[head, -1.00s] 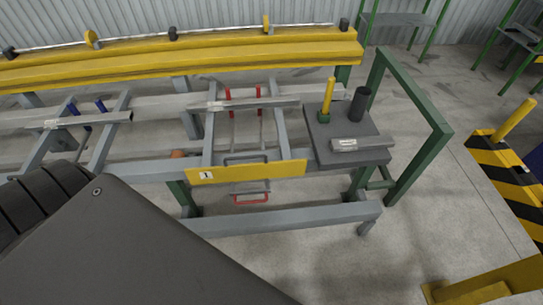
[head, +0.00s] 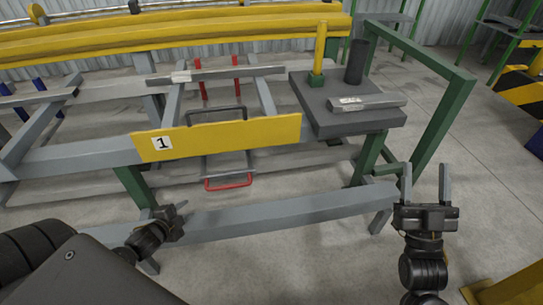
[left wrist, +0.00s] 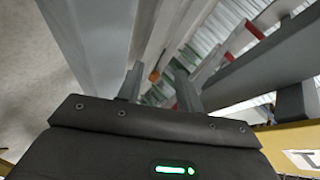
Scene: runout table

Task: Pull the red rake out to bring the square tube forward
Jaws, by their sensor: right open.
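The red rake shows as a red handle (head: 229,184) hanging below the yellow panel marked 1, with two red uprights (head: 236,66) behind. A grey square tube (head: 225,74) with a pale label lies across the rails in front of the uprights. My left gripper (head: 172,217) is low, left of and below the red handle, apart from it. Its fingers are hard to see there, but the left wrist view (left wrist: 160,88) shows them apart and empty. My right gripper (head: 425,183) is open and empty, right of the frame, below the dark side table.
The yellow panel (head: 270,132) and the grey lower beam (head: 285,211) border the rake handle. Another square tube (head: 375,102) lies on the dark side table (head: 320,112), near a yellow post and dark cylinder. A green frame (head: 450,115) stands at right.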

